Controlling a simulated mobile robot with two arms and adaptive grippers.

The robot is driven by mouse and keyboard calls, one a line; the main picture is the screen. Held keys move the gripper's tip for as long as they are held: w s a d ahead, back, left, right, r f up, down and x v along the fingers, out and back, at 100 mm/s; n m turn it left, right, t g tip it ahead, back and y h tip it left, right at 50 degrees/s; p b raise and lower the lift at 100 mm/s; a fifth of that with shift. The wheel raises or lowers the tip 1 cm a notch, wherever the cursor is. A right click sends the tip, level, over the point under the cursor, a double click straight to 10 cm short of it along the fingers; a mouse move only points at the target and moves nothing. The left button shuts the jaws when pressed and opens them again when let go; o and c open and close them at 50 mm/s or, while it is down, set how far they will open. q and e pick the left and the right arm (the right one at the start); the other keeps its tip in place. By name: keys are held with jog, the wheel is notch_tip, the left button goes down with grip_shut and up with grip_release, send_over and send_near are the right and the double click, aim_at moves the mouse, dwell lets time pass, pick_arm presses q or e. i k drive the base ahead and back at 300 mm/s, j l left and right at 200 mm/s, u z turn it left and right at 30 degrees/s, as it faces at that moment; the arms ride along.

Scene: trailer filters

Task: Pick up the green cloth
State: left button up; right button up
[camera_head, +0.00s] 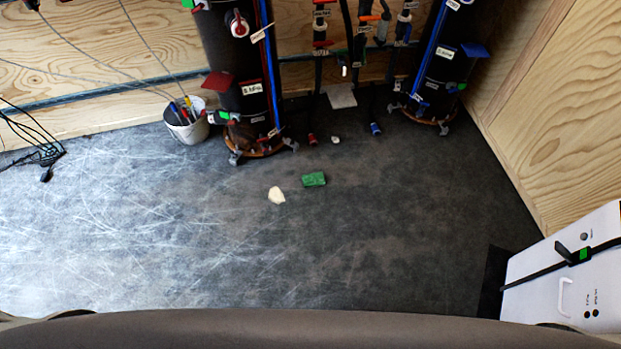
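The green cloth (314,179) is a small, roughly rectangular green piece lying on the dark grey floor (390,240), a little right of the middle of the view. A pale cream piece (276,195) lies just left of it and slightly nearer, apart from it. Neither of my grippers is in view. My own body fills the bottom edge of the picture.
Two black filter columns (240,75) (440,60) on wheeled bases stand at the back wall. A white bucket (188,128) stands left of them, and black cables (40,150) lie far left. A white case (565,270) stands at right.

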aim_at(317, 180)
jog(key=i+l+u, duration=0.15)
jog(key=u, duration=0.3)
jog(key=i+l+u, duration=0.1)
jog(key=l+u, duration=0.3)
jog(key=i+l+u, duration=0.1)
jog(key=l+u, duration=0.15)
jog(key=u, duration=0.2)
